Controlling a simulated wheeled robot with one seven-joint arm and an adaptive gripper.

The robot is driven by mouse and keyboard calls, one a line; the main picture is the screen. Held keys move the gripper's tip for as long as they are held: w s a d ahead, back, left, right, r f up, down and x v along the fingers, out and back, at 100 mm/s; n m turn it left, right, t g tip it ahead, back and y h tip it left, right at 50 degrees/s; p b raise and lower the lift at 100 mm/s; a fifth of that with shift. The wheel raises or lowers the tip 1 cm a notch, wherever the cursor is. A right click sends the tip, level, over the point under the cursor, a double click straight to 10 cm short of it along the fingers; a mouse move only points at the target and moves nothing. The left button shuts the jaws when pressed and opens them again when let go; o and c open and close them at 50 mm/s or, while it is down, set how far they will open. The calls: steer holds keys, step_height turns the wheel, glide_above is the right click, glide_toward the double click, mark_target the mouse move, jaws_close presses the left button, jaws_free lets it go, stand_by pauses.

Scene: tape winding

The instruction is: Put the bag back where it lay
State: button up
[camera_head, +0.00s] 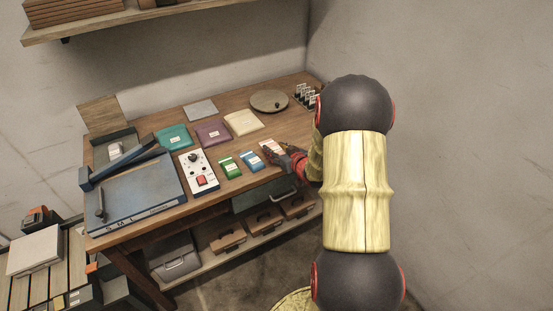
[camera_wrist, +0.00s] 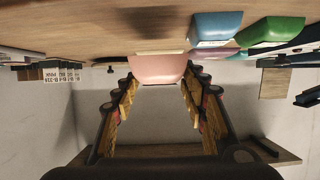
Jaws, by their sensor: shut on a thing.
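A small pink bag (camera_head: 271,145) with a pale label is at the front right of the wooden bench. It also shows between my fingertips in the wrist view (camera_wrist: 158,68). My gripper (camera_head: 275,155) is shut on the pink bag, reaching it from the right. The fingers hide part of the bag in the head view. The bag is at or very close to the bench top; I cannot tell whether it touches. A blue bag (camera_head: 251,160) and a green bag (camera_head: 229,167) lie to its left in a row.
Larger teal (camera_head: 174,138), purple (camera_head: 212,132) and cream (camera_head: 243,122) packets lie behind the row. A white control box (camera_head: 198,172) with a red button stands left of the green bag. A round turntable (camera_head: 269,100) is at the back right.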

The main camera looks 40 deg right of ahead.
steer(key=shift+w+d+f+b, duration=0.15)
steer(key=shift+w+d+f, duration=0.2)
steer(key=shift+f, duration=0.25)
steer(key=shift+w+d+f+b, duration=0.15)
steer(key=shift+w+d+f, duration=0.15)
steer(key=shift+f, duration=0.25)
steer(key=shift+f+b, duration=0.65)
steer(key=shift+f, duration=0.7)
steer(key=shift+f, duration=0.2)
steer(key=o, duration=1)
steer(key=shift+s, duration=0.1)
steer(key=shift+r, duration=0.15)
